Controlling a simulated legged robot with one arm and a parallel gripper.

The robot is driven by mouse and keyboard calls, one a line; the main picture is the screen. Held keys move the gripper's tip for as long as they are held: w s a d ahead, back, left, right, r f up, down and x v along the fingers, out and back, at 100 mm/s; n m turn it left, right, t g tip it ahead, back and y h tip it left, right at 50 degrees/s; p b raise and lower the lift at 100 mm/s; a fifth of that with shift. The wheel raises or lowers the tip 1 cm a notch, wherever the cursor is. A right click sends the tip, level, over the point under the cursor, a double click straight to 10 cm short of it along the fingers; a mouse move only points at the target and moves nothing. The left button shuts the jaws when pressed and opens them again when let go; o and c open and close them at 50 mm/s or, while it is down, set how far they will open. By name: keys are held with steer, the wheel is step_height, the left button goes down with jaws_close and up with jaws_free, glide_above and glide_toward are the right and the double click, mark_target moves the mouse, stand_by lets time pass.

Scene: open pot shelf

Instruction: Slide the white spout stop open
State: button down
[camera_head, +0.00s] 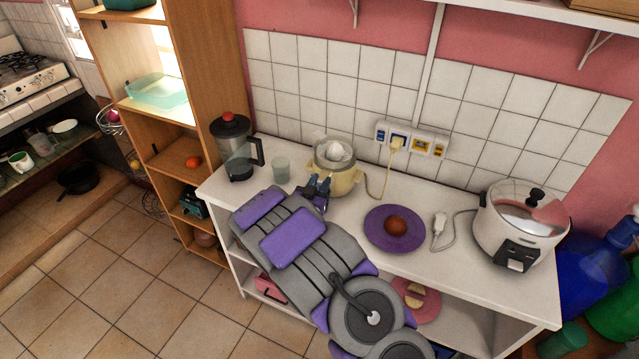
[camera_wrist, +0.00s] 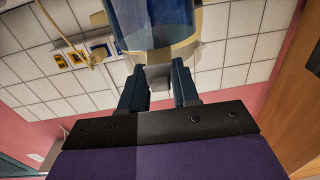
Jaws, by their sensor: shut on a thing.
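A cream citrus juicer (camera_head: 345,181) with a clear bowl and white cone stands on the white counter, towards the back wall. My gripper (camera_head: 318,187) reaches its front left side. In the wrist view the juicer's cream rim (camera_wrist: 178,55) and clear bowl fill the top middle. The small white spout stop (camera_wrist: 159,76) sits below that rim, between the two dark blue fingers of my gripper (camera_wrist: 158,88). The fingers are shut on the stop, one on each side. In the head view the stop is hidden by my gripper.
A glass (camera_head: 281,169) and a blender (camera_head: 234,150) stand left of the juicer. A purple plate (camera_head: 376,238) with a round reddish-brown fruit (camera_head: 397,225) and a rice cooker (camera_head: 517,232) are to the right. The juicer's cord (camera_head: 384,180) runs to the wall sockets.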

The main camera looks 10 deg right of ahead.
step_height(320, 180, up, 2)
steer(key=shift+r+p, duration=0.15)
steer(key=shift+p, duration=0.4)
steer(key=c, duration=1)
jaws_free()
steer(key=shift+s, duration=0.1)
steer(key=p+v, duration=0.2)
steer(key=v, duration=1.5)
steer(key=shift+a+f, duration=0.2)
